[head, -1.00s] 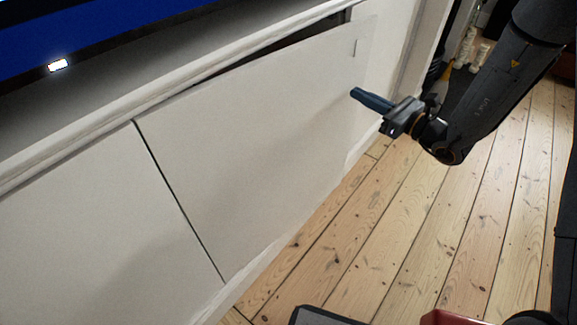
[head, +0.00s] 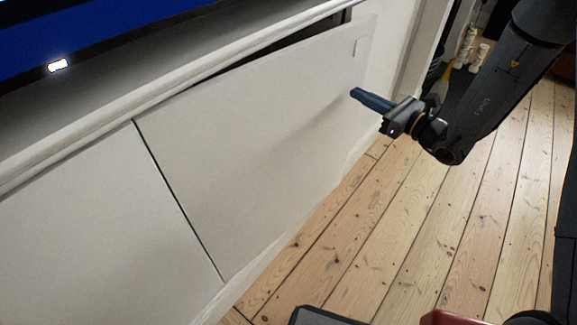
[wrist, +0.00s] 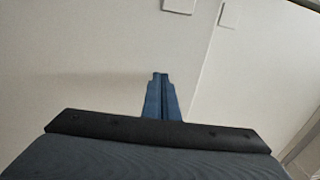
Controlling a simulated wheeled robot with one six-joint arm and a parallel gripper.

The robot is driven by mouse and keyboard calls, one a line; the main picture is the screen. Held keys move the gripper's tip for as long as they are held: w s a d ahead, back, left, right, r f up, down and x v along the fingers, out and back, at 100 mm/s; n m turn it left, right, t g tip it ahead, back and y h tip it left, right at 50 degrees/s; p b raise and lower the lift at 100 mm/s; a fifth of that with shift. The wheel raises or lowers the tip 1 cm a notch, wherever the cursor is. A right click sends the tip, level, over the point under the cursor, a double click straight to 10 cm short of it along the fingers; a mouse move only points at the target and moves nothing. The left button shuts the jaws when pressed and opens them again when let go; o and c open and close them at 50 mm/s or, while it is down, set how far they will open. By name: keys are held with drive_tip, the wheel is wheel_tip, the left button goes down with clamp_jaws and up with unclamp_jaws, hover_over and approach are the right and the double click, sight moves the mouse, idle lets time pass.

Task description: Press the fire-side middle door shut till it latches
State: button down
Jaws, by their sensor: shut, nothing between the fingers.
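The white middle door (head: 250,140) stands ajar in the head view. A dark gap shows along its top and widens toward its right end.
Another white door panel (head: 90,230) lies flush to the left. A white ledge (head: 150,95) runs above, with a dark screen with a blue picture (head: 90,35) over it. The floorboards (head: 350,240) in front are mostly clear. Bottles (head: 467,47) stand at the back right.

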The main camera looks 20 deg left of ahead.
drive_tip(key=shift+b+x, duration=0.3)
drive_tip(key=shift+x, duration=3.5)
drive_tip(key=shift+d, duration=0.1)
drive_tip(key=p+v, duration=0.4)
drive_tip(key=v, duration=0.9)
idle(1.1)
